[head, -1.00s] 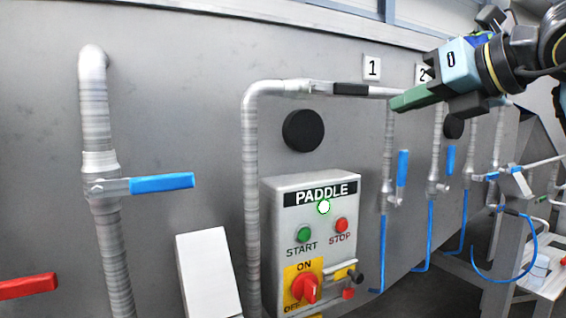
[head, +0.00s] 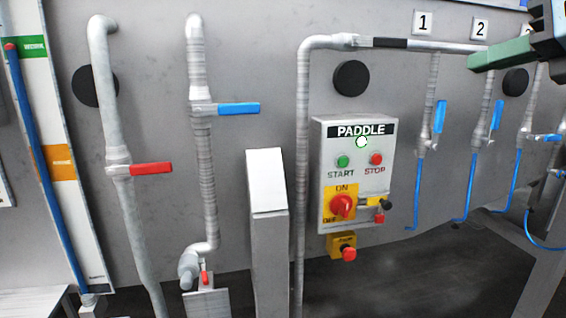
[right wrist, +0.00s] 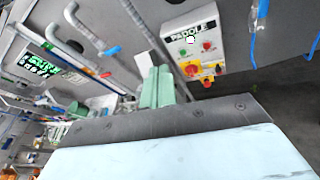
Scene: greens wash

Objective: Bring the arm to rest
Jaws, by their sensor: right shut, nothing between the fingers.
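My right gripper (head: 502,52) is at the upper right of the head view, its green fingers pointing left in front of the grey wall. In the right wrist view its green fingers (right wrist: 158,88) lie together with nothing between them. The gripper is shut and stands apart from the paddle control box (head: 356,175), which is to its lower left in the head view. The box has a lit white-green lamp (head: 361,142), a green start button (head: 342,161), a red stop button (head: 376,159) and a red rotary switch (head: 343,205). My left gripper is not in view.
Pipes with a red-handled valve (head: 152,169) and a blue-handled valve (head: 240,108) stand at the left. Blue hoses (head: 416,195) hang at the right. A grey-white post (head: 268,215) stands left of the box. Dark floor shows below the box.

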